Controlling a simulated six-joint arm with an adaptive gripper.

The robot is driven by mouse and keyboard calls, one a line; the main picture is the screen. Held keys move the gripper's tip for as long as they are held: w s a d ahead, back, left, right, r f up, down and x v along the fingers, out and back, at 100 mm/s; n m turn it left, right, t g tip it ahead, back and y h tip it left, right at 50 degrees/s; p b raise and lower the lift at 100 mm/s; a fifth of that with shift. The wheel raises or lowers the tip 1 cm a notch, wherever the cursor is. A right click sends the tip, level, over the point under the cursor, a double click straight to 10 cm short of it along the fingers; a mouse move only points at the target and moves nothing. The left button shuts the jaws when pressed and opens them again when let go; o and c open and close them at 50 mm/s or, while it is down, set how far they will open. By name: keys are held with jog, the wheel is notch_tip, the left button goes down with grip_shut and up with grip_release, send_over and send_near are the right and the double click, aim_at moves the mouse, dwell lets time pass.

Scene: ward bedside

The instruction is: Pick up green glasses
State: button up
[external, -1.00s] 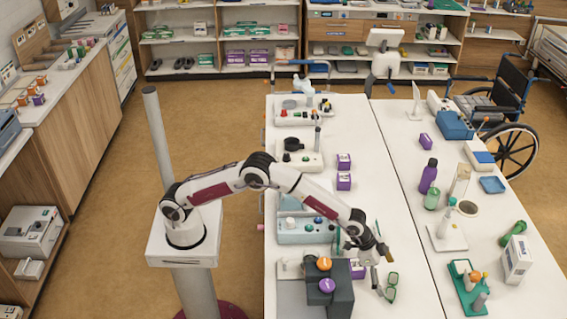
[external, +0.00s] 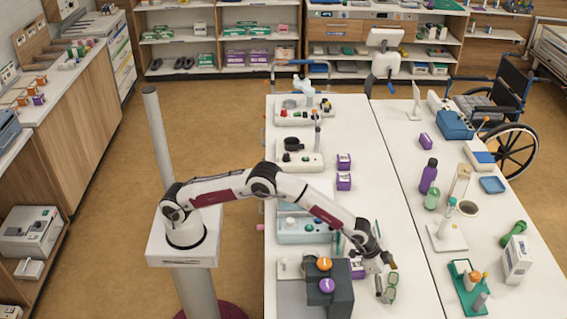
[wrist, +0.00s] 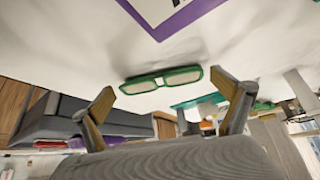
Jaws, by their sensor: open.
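The green glasses (external: 391,286) lie on the white table, close to its inner seam. They have green rims and pale lenses. My gripper (external: 386,284) is low over them and partly covers them in the external view. In the wrist view the glasses (wrist: 182,76) appear between and just beyond the two spread fingers of my gripper (wrist: 165,90). The jaws are open with nothing held. I cannot tell whether the fingers touch the table.
A dark grey block (external: 340,298) with orange and purple tops stands left of my gripper. A purple-and-white box (external: 357,268) is close by. A green tray (external: 463,272) sits on the right table. The table in front of the glasses is clear.

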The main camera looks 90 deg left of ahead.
aim_at(390, 285)
jog(key=c, duration=0.6)
jog(key=shift+r, duration=0.15)
notch_tip(390, 285, up, 10)
dwell(0.5)
dwell(0.4)
